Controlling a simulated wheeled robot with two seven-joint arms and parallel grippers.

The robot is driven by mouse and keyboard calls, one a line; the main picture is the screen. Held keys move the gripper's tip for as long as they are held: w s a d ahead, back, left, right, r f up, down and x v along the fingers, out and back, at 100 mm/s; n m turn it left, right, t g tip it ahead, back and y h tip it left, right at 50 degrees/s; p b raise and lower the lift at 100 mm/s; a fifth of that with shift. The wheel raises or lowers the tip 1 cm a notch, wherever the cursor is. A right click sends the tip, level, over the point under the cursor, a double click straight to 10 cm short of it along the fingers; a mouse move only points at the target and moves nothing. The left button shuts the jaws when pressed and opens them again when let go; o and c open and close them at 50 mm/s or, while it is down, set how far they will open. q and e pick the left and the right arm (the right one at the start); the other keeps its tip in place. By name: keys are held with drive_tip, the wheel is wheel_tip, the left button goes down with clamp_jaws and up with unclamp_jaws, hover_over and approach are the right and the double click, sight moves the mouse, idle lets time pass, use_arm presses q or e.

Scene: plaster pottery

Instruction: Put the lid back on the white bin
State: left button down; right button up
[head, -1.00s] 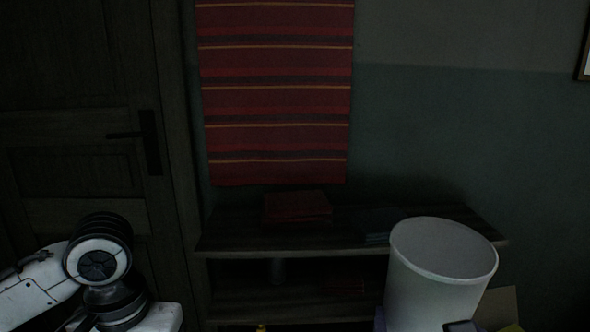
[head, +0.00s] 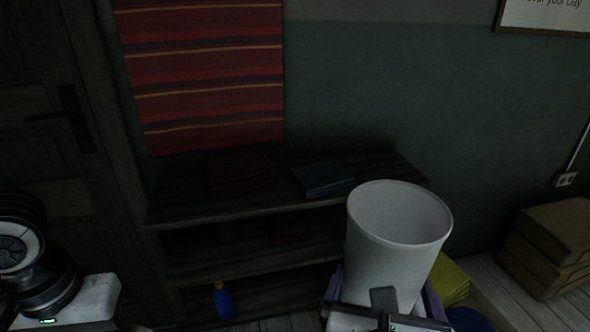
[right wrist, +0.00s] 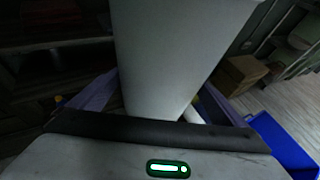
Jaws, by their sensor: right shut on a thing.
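The white bin (head: 385,258) stands out at the lower right of the head view. Its open mouth faces up and shows an empty-looking inside, with no lid on it. It also fills the upper middle of the right wrist view (right wrist: 170,55). My right gripper (head: 384,300) is at the lower part of the bin and shut on it; the contact is partly hidden. Purple parts flank the bin in the right wrist view. I see no lid in either view. My left arm shows at the lower left of the head view, but its fingers are out of frame.
A dark wooden shelf (head: 190,208) stands behind, with a dark blue book (head: 322,180) on top and a blue bottle (head: 223,300) low down. Cardboard boxes (head: 550,245) stand at the right. A blue container (right wrist: 280,145) lies at the lower right of the wrist view.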

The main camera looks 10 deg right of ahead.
drive_tip(key=shift+a+r, duration=0.1)
drive_tip(key=shift+r, duration=0.05)
drive_tip(key=w+a+f+n+t+y, duration=0.1)
drive_tip(key=w+a+n+y, duration=0.1)
drive_tip(key=a+n+y, duration=0.6)
drive_tip(key=a+y, duration=0.1)
drive_tip(key=a, duration=0.6)
drive_tip(key=shift+f+t, duration=0.3)
drive_tip(key=shift+f, duration=0.05)
use_arm(q)
drive_tip(key=w+d+r+n, duration=0.4)
drive_tip(key=w+d+r, duration=0.25)
drive_tip(key=r, duration=0.35)
drive_tip(key=w+d+r+n, duration=0.4)
drive_tip(key=w+d+r, duration=0.2)
drive_tip(key=w+r, duration=0.3)
drive_tip(key=s+d+r+n, duration=0.2)
drive_tip(key=s+d+r, duration=0.1)
drive_tip(key=d, duration=0.3)
drive_tip(key=s+d+r+n, duration=0.3)
drive_tip(key=s+d+r, duration=0.1)
drive_tip(key=s+d, duration=0.1)
drive_tip(key=shift+s+d+r, duration=0.15)
drive_tip(key=shift+s+d, duration=0.1)
drive_tip(key=shift+d, duration=0.6)
